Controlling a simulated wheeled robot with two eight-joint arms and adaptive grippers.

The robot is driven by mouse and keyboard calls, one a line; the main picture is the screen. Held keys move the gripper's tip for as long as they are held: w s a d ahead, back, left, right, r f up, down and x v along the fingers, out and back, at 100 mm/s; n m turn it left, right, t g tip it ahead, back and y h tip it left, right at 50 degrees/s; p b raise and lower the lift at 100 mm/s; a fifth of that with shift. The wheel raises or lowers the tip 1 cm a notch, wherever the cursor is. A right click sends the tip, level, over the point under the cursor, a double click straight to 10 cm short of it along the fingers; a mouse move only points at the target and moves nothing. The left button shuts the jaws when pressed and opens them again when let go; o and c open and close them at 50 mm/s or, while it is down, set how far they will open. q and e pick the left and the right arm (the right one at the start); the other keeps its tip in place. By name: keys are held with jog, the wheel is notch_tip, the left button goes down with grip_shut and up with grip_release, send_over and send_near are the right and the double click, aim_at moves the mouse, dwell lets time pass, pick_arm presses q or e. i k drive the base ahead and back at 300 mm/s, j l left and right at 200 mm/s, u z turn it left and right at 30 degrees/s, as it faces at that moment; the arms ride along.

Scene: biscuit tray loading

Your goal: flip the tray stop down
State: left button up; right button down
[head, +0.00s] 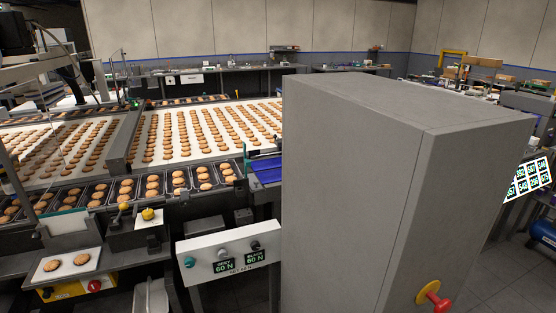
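Neither of my grippers shows in the head view. I cannot tell for sure which part is the tray stop. A small yellow knob (123,206) stands at the near side of the tray line, and a round yellow button (148,214) sits on a pale box just right of it. Dark trays (180,191) holding round biscuits stand in a row along the near edge of the conveyor. The row ends near a blue roller section (265,170), partly hidden by a cabinet.
A large grey cabinet (350,190) with a red knob (438,302) blocks the right foreground. A white control panel (228,256) shows "60 N" displays. A white plate (68,265) with two biscuits lies at left. The white conveyor (140,158) carries many biscuits. Open floor shows at far right.

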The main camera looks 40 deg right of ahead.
aim_at(248, 162)
jog(key=i+l+z, duration=0.3)
jog(key=i, duration=0.15)
jog(key=i+z, duration=0.3)
jog(key=i, duration=0.4)
